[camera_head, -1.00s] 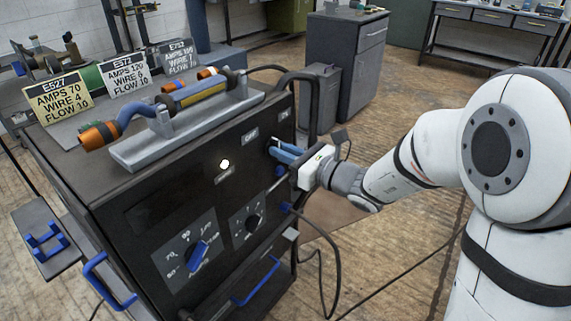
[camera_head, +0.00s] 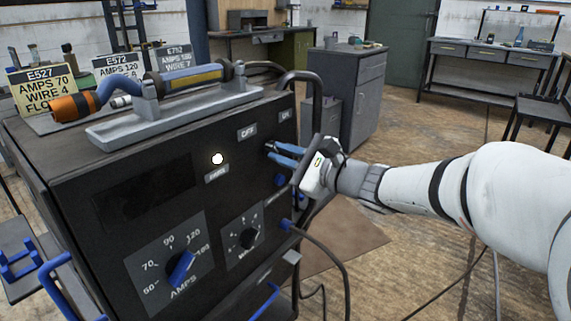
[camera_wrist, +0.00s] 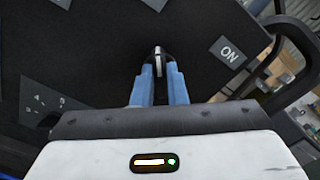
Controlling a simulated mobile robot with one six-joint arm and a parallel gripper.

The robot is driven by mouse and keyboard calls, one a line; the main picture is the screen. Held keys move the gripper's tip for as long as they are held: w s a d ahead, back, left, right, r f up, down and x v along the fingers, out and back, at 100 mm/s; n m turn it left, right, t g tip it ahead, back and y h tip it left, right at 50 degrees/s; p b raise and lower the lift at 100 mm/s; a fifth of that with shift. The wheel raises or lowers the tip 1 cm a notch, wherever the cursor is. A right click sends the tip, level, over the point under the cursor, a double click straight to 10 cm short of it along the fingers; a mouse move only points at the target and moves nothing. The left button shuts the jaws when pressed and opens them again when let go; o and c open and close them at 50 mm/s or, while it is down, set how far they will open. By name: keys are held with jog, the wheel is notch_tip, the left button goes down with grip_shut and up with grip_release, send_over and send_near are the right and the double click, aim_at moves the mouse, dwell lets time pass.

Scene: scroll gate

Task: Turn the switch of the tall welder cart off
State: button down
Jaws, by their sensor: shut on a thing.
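The welder cart (camera_head: 120,170) is a dark box that fills the left of the head view. Its front panel carries an OFF label (camera_head: 247,132) and, to the right, an ON label (camera_head: 285,115); the ON label also shows in the wrist view (camera_wrist: 228,52). My gripper (camera_head: 272,150) is at the panel just below and between these labels. In the wrist view its blue fingers (camera_wrist: 158,75) are shut on the small metal switch lever (camera_wrist: 158,60). The fingers partly hide the switch.
A round white lamp (camera_head: 218,159) is lit on the panel. An AMPS knob (camera_head: 181,265) and a smaller knob (camera_head: 248,238) sit lower. A torch in a holder (camera_head: 170,117) and sign cards (camera_head: 42,88) stand on top. A cable (camera_head: 325,255) hangs at the right.

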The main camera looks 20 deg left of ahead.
jog(key=shift+r, duration=0.1)
dwell(0.4)
jog(key=c, duration=1.5)
grip_release()
jog(key=shift+o, duration=0.2)
jog(key=p+v, duration=0.1)
jog(key=v, duration=0.6)
jog(key=shift+s+d+p, duration=0.2)
jog(key=shift+d+p, duration=0.1)
jog(key=shift+p, duration=0.05)
